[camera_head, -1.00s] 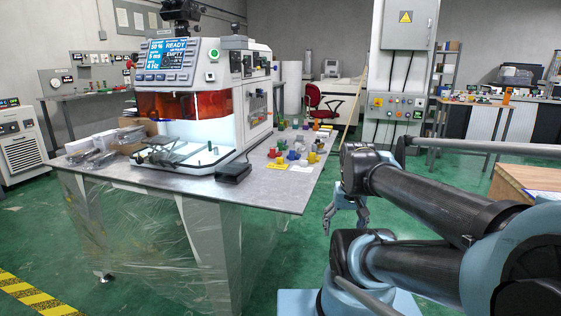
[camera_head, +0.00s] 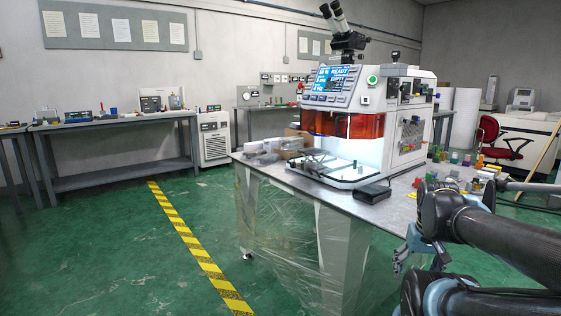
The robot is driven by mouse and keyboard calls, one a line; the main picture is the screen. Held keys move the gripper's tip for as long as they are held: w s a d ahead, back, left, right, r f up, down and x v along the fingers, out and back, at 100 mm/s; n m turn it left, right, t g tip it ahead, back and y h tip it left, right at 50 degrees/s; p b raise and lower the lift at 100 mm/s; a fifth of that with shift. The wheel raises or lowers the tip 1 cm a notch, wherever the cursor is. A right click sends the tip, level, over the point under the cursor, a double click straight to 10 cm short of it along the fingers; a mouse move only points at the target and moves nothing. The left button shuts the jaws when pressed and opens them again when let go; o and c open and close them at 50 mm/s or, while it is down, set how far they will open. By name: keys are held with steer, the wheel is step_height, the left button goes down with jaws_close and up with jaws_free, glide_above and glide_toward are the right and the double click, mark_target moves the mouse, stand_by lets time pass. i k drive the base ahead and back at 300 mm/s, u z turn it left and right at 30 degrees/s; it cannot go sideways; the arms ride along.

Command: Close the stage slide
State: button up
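The machine (camera_head: 390,118) stands on the grey table, with a lit screen (camera_head: 333,79) reading READY and an orange-red shield (camera_head: 345,125) across its front. Below the shield is a bright work area with the stage slide (camera_head: 318,162), a dark metal assembly that appears to stick out toward the front left. Its exact position is too small to tell. My gripper (camera_head: 402,262) hangs low at the right, beside the table's right side and below its top. It is apart from the machine and touches nothing I can see. Its fingers are too small to judge.
The table (camera_head: 300,190) has plastic wrap around its legs. A black pedal-like box (camera_head: 371,193) lies at its front edge, and several coloured parts (camera_head: 455,160) lie at the right. The green floor (camera_head: 110,245) is clear at the left, crossed by yellow-black tape (camera_head: 195,245).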

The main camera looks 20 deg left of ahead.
mark_target(314, 165)
steer(key=z, duration=0.4)
steer(key=k, duration=1)
steer(key=u, duration=1)
steer(key=i, duration=0.95)
steer(key=z, duration=0.05)
